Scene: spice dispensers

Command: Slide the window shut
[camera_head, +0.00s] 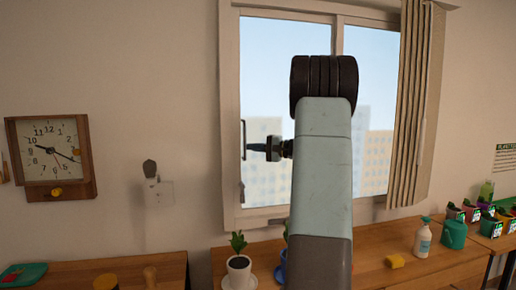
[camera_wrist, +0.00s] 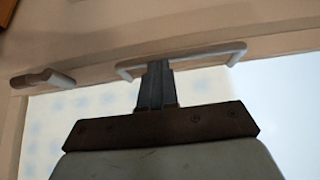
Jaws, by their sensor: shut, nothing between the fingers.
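The window (camera_head: 336,40) has a pale wooden frame, with sky and blurred buildings behind the glass. A slim upright handle (camera_head: 243,140) is on the left edge of its left pane. My gripper (camera_head: 256,147) is shut and empty, pointing left just beside this handle, in front of the glass. In the wrist view my shut fingertips (camera_wrist: 156,68) overlap the long pale handle (camera_wrist: 210,51); I cannot tell whether they touch it. A smaller latch (camera_wrist: 42,79) is to the left of it there. My arm hides part of the middle of the window.
A pleated curtain (camera_head: 410,105) hangs at the window's right side. Below, a wooden counter (camera_head: 375,270) holds a potted plant (camera_head: 239,268), a white bottle (camera_head: 422,238) and a green container (camera_head: 454,234). A clock (camera_head: 50,158) is on the left wall.

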